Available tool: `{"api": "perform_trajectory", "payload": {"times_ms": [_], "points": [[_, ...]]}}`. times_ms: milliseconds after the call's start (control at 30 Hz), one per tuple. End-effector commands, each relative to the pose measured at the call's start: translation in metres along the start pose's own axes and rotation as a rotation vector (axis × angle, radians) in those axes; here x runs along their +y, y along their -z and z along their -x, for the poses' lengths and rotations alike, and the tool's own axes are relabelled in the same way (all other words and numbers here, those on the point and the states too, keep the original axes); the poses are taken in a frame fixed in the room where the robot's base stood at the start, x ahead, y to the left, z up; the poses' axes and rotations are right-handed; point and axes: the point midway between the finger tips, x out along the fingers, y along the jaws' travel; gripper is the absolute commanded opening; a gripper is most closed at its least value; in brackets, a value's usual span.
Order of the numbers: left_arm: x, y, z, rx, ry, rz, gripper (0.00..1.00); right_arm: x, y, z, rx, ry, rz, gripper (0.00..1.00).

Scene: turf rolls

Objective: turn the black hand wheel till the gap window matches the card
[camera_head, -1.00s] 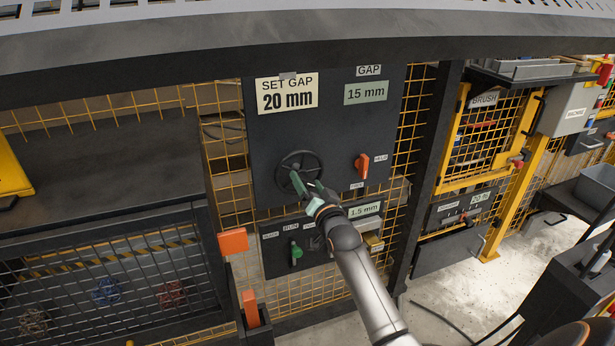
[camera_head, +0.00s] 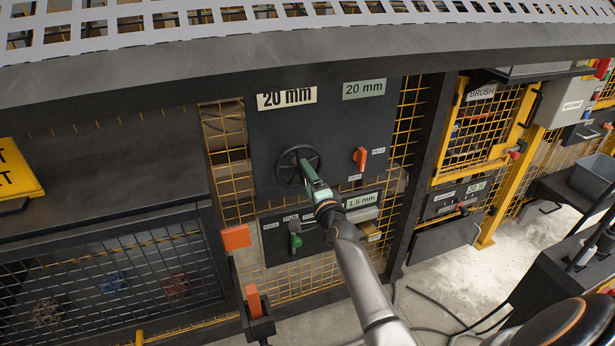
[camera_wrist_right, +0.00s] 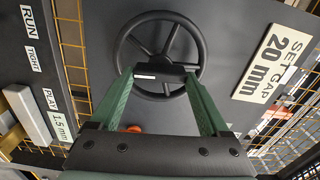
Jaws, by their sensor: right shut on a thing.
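The black hand wheel (camera_head: 291,168) is mounted on a dark panel; in the right wrist view (camera_wrist_right: 201,52) its rim and spokes show clearly. My right gripper (camera_head: 307,170) reaches it from below right. Its green fingers (camera_wrist_right: 160,75) are shut on the wheel's black middle part, which carries a small white mark. The gap window (camera_head: 364,88) at the panel's upper right reads 20 mm. The cream card (camera_head: 287,97) reads 20 mm, its top line hidden by the dark beam; the right wrist view shows "SET GAP 20 mm" on it (camera_wrist_right: 272,65). My left gripper is not in view.
An orange switch handle (camera_head: 360,158) sits right of the wheel. Below is a lower panel with a green handle (camera_head: 295,238) and a 1.5 mm window (camera_head: 361,201). A dark beam (camera_head: 250,55) crosses above. Yellow mesh (camera_head: 226,150) flanks the panel.

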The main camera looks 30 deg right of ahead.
Motion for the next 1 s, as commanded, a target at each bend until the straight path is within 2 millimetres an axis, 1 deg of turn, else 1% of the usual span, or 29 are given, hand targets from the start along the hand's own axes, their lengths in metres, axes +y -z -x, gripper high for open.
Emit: {"api": "perform_trajectory", "payload": {"times_ms": [100, 300, 867, 900, 1000], "points": [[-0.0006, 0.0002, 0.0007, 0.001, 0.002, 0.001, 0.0, 0.0005, 0.0002, 0.0001, 0.001, -0.001, -0.066, 0.0], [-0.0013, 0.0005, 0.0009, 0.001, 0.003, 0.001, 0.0, 0.0008, -0.0001, 0.0001, 0.0, -0.001, -0.135, 0.0], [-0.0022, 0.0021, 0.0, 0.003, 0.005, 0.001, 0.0, 0.001, -0.0001, 0.0, 0.0, 0.0, -0.164, 0.0], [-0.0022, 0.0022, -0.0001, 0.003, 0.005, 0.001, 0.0, 0.001, -0.0001, 0.0, 0.0, 0.0, -0.164, 0.82], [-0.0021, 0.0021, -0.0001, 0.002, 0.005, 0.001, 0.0, 0.0009, -0.0001, 0.0, 0.0, 0.0, -0.164, 0.93]]}}
